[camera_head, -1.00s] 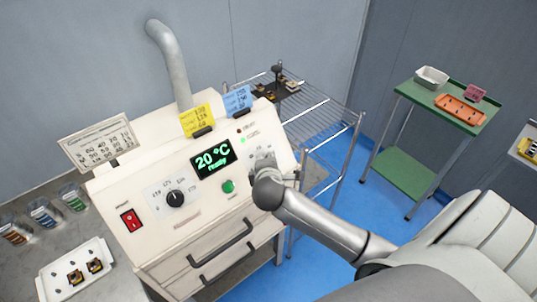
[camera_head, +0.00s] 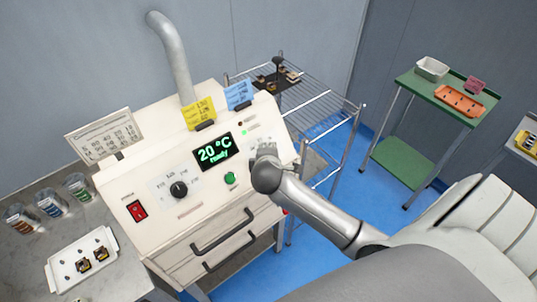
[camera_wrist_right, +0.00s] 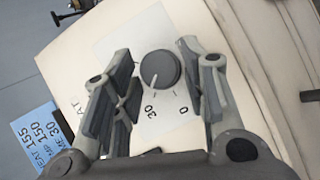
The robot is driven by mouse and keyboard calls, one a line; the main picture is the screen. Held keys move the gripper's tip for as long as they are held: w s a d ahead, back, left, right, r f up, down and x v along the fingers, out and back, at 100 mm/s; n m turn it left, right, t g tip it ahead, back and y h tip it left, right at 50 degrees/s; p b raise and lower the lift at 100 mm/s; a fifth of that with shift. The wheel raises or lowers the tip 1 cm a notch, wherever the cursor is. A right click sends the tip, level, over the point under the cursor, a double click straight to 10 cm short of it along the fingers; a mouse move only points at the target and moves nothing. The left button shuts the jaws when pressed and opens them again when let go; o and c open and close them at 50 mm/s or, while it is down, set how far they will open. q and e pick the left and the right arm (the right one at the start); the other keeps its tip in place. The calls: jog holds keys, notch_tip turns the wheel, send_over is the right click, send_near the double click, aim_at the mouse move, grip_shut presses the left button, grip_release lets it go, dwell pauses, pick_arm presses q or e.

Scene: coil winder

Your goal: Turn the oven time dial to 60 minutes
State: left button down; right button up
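The white oven (camera_head: 165,217) has a green display (camera_head: 213,151) reading 20 °C ready. The time dial (camera_wrist_right: 160,70) is a dark grey round knob with a white pointer mark, on a pale scale where 30 and 0 show. The mark points down and slightly left in the wrist view, toward the 30 side. My right gripper (camera_wrist_right: 166,78) is open, with a finger on each side of the dial and gaps visible. My left gripper is out of view.
The oven front also carries a black temperature dial (camera_head: 179,189), a green button (camera_head: 230,178) and a red switch (camera_head: 137,211). Drawer handles (camera_head: 222,232) stick out below. Yellow (camera_head: 199,113) and blue (camera_head: 238,95) cards stand on top. A wire rack (camera_head: 315,105) stands behind.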

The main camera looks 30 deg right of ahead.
jog(key=shift+o, duration=0.6)
jog(key=shift+r, duration=0.1)
jog(key=shift+s+a+r, duration=0.2)
jog(key=shift+r, duration=0.05)
jog(key=v, duration=1.1)
jog(key=shift+s+f, duration=0.15)
jog(key=shift+s, duration=0.05)
